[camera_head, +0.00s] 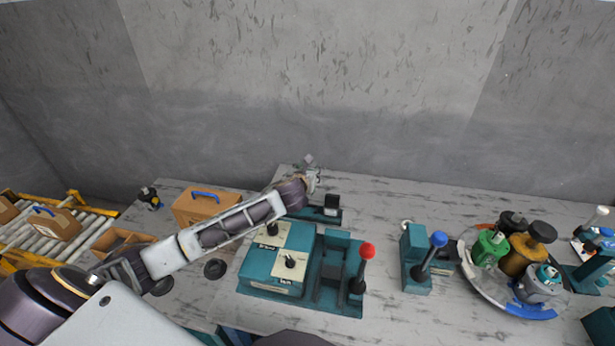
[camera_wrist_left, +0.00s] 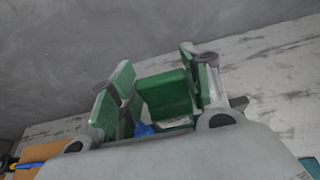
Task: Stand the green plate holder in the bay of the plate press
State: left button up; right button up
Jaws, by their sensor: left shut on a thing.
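The green plate holder (camera_wrist_left: 165,93) fills the space between the fingers of my left gripper (camera_wrist_left: 168,88) in the left wrist view; it shows green upright walls and a small blue part low down. The left gripper is shut on it. In the head view the left gripper (camera_head: 312,178) is over the back of the table, and the holder there is mostly hidden or too small to tell. The teal machine with a red-knobbed lever (camera_head: 272,283), likely the plate press, stands in front of the gripper. It has a recessed slot beside the lever. My right gripper is not in view.
A small teal unit (camera_head: 325,217) sits behind the machine, below the gripper. A blue-knobbed lever block (camera_head: 415,272) and a round tray (camera_head: 484,287) with green, orange and grey parts stand to the right. An orange box (camera_head: 190,208) is at left. The back table strip is mostly clear.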

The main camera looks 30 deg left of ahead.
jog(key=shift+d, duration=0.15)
pick_arm(q)
jog(key=shift+w+r, duration=0.1)
jog(key=shift+r, duration=0.05)
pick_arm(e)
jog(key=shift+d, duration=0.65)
